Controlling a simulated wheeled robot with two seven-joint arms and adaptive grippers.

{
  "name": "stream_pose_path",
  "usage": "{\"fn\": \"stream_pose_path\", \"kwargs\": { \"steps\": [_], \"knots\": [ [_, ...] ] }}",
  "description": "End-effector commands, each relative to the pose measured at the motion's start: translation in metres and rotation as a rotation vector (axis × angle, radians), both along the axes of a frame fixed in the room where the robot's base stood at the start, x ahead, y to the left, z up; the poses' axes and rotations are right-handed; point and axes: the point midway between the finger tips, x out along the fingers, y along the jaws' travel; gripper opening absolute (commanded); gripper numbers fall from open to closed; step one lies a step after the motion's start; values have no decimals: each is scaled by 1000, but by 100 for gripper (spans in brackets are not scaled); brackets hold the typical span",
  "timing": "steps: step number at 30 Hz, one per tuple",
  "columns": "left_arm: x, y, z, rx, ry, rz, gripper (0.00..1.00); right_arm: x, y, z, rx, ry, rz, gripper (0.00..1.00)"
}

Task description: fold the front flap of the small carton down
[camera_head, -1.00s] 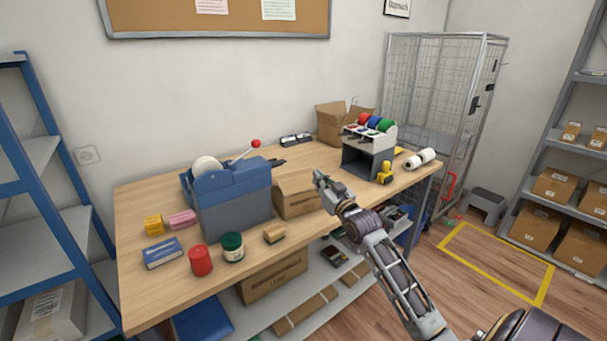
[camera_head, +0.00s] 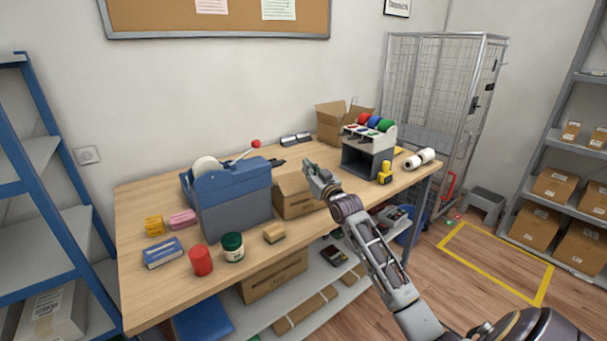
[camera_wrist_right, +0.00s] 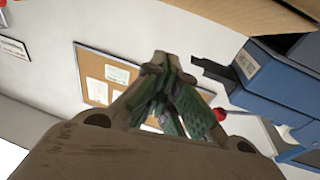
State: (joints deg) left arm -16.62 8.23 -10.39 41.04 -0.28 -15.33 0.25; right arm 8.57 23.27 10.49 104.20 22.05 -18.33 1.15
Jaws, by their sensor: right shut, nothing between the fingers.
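The small carton (camera_head: 293,201) is a brown cardboard box on the table, right beside the blue dispenser. My right gripper (camera_head: 308,167) is shut and empty, in front of and over the carton's right top edge, hiding part of its top. Whether it touches a flap I cannot tell. In the right wrist view the shut fingers (camera_wrist_right: 160,66) have nothing between them, and a cardboard edge (camera_wrist_right: 270,14) shows at the upper right. The front flap cannot be made out clearly. My left gripper is not in view.
A blue tape dispenser (camera_head: 236,203) stands left of the carton. A grey organizer with coloured rolls (camera_head: 368,155) stands to the right, with an open larger carton (camera_head: 328,132) behind it. A red can (camera_head: 200,261) and green jar (camera_head: 232,246) stand near the front edge.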

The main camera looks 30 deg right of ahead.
Motion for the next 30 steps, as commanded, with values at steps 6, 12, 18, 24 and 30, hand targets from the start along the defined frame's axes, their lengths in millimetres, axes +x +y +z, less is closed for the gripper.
{"fn": "stream_pose_path", "kwargs": {
  "steps": [6,12,18,24,30],
  "knots": [
    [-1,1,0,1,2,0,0,17,-1,3,1,-1,1,0],
    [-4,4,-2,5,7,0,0,28,-2,-14,1,2,0,0],
    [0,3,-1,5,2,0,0,34,-2,-29,0,0,0,0],
    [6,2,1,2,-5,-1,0,35,-3,-34,1,-1,0,0],
    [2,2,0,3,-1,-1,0,36,-3,-34,1,-1,0,0]
  ]
}}
